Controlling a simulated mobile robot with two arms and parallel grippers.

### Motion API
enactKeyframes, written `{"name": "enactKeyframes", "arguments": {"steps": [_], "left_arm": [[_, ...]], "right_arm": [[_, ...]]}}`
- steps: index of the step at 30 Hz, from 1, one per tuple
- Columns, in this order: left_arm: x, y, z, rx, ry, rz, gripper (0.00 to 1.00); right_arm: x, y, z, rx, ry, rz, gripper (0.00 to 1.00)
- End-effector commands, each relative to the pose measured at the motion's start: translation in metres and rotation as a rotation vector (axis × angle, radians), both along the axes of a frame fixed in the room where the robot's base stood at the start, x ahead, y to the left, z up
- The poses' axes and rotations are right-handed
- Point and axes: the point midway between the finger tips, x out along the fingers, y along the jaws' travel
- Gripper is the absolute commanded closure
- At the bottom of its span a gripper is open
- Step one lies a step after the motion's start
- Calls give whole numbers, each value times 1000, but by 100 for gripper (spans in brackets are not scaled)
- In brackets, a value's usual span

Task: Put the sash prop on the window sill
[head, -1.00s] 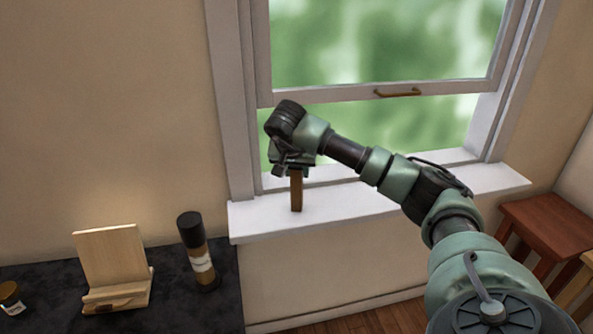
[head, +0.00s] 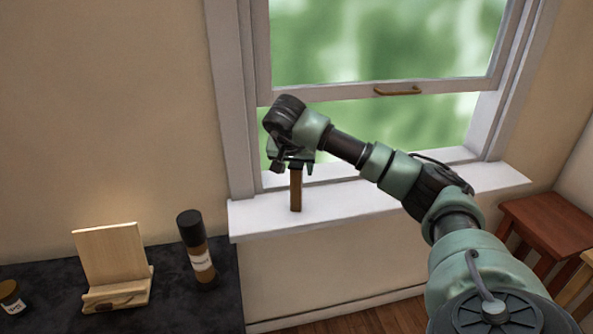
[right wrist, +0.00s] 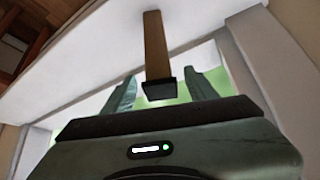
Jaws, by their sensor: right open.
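The sash prop (head: 296,191) is a brown wooden stick standing upright on the white window sill (head: 380,200), near the sill's left end. My right gripper (head: 293,163) is just above it, around its top end. In the right wrist view the gripper's fingers (right wrist: 160,90) are spread, with gaps to the prop (right wrist: 156,45) on both sides. The prop's foot meets the sill (right wrist: 100,48) there. The raised sash (head: 385,93) is above and behind my right wrist. My left gripper is not in view.
A dark counter (head: 215,310) at lower left holds a wooden stand (head: 110,255), a brown bottle with a black cap (head: 197,250) and a small jar (head: 10,298). A reddish wooden stool (head: 548,225) stands at right. The sill's middle is bare beneath my arm.

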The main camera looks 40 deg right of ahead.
Motion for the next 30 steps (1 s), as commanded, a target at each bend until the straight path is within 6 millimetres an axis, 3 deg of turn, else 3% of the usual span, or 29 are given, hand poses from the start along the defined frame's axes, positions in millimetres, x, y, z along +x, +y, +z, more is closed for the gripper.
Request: {"name": "enactKeyframes", "arguments": {"steps": [9,15,30], "left_arm": [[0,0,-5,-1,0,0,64],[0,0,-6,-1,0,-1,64],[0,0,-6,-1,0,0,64]], "right_arm": [[-22,29,59,-2,-6,2,43],[-32,41,82,-1,-3,0,43],[-35,44,88,-1,0,-1,43]]}}
